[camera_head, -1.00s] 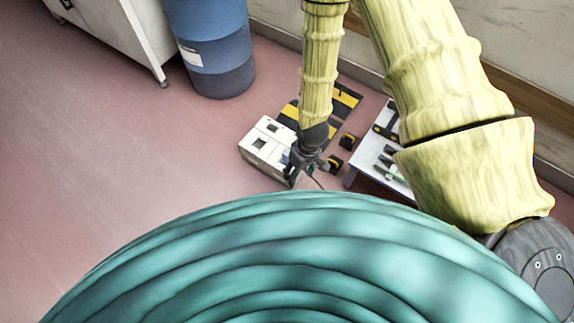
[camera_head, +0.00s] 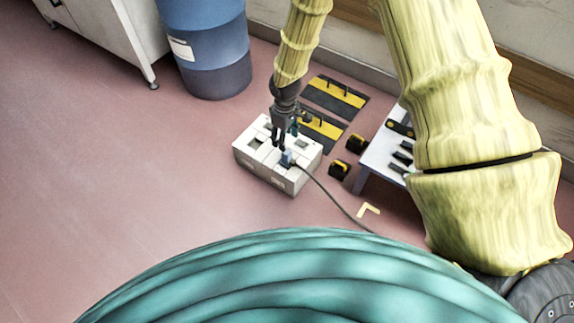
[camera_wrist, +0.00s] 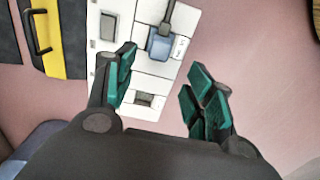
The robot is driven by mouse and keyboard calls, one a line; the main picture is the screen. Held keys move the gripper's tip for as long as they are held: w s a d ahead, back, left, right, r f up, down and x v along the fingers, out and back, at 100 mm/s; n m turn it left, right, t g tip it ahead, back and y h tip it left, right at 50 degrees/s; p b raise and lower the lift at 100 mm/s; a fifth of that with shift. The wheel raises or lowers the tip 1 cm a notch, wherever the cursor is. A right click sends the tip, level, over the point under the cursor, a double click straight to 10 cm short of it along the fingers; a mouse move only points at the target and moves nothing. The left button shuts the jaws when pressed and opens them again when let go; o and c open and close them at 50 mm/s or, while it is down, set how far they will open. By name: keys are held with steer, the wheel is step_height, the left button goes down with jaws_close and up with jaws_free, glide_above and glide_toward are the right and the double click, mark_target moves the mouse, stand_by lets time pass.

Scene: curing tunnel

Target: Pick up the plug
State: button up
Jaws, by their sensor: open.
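The plug (camera_head: 287,158) is a small blue-grey block with a dark cable, on top of a white box (camera_head: 268,178). In the wrist view the plug (camera_wrist: 160,44) sits on the white panel (camera_wrist: 153,68), its cable running up out of the picture. My gripper (camera_head: 281,146) is above the box, close beside the plug in the head view. In the wrist view my gripper (camera_wrist: 160,76) has its green-padded fingers spread wide, with nothing between them. The plug lies ahead of the fingertips, between their lines and nearer the left finger. Whether the plug sits in a socket cannot be told.
A dark cable (camera_head: 335,202) runs from the plug along the floor. Yellow-black plates (camera_head: 338,96) lie behind the box. A low white table (camera_head: 382,152) with dark items stands right. A blue barrel (camera_head: 205,50) stands back left. The floor at left is clear.

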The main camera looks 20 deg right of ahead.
mark_target(286, 155)
steer(key=shift+w+f, duration=0.2)
steer(key=shift+f, duration=0.1)
step_height(286, 155, down, 5)
steer(key=b, duration=0.2)
steer(key=shift+b, duration=0.35)
steer(key=shift+s+d+f+b, duration=0.1)
steer(key=shift+s+f+b, duration=0.1)
steer(key=shift+f+b, duration=0.95)
steer(key=shift+s+d+f+b, duration=0.15)
steer(key=shift+f+b, duration=0.6)
steer(key=shift+f, duration=0.75)
jaws_close()
